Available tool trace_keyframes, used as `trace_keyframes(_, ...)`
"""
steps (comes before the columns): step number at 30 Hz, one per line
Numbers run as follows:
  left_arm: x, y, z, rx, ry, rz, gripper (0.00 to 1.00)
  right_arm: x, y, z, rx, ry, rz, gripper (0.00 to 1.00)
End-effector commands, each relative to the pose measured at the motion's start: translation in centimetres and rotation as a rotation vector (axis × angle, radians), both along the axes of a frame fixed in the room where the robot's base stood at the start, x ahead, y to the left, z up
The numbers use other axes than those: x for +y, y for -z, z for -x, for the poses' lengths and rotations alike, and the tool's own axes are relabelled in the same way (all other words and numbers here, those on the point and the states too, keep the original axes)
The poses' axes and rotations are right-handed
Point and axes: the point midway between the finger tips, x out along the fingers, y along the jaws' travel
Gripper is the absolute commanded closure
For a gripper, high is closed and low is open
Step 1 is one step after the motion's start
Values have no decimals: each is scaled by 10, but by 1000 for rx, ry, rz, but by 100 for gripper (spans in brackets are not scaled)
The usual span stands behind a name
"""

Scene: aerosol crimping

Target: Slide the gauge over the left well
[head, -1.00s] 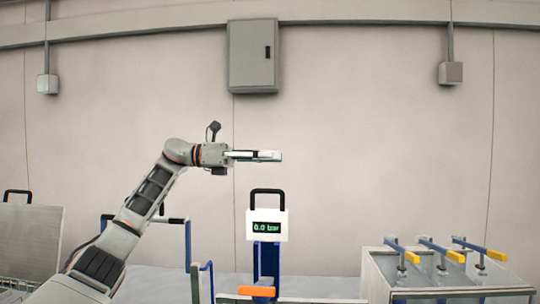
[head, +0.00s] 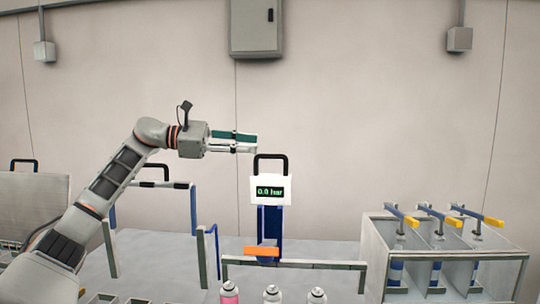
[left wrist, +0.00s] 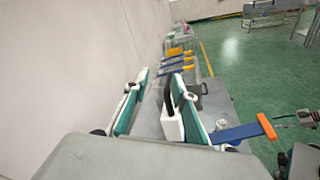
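The gauge (head: 270,191) is a white box reading 0.0 bar, with a black handle (head: 270,157) on top. It stands at a blue upright with an orange piece (head: 261,251) low in front. My left gripper (head: 256,142) is open and empty, its tips just above and left of the handle in the head view. In the left wrist view, the gauge (left wrist: 172,124) and its handle show between the spread fingers (left wrist: 160,100), nearer the right one. I cannot tell which part is the left well. Grey and dark parts at the wrist view's right edge may be my right arm.
Three cans (head: 272,294) stand at the front, before a grey rail (head: 300,262). A clear-fronted grey box (head: 440,262) with yellow-ended levers stands at right. Blue and grey frames (head: 194,200) stand left of the gauge. The wall behind is bare apart from boxes higher up.

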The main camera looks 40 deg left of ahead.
Motion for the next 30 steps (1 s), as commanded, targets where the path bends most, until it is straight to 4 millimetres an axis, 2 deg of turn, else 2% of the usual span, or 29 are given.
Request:
trace_keyframes(2,3,8,7,-55,-15,-102,74,0,0,0,0,0,0,60)
trace_keyframes(9,0,18,22,-216,-21,-384,74,0,0,1,1,1,0,60)
trace_keyframes(17,-7,19,26,-291,-7,-512,74,0,-2,0,0,1,-1,60)
trace_keyframes(23,-17,18,14,-299,-8,-511,74,0,-18,-4,-9,2,-2,60)
trace_keyframes(30,-40,26,-14,-298,-6,-510,74,0,-38,-7,-18,2,-5,60)
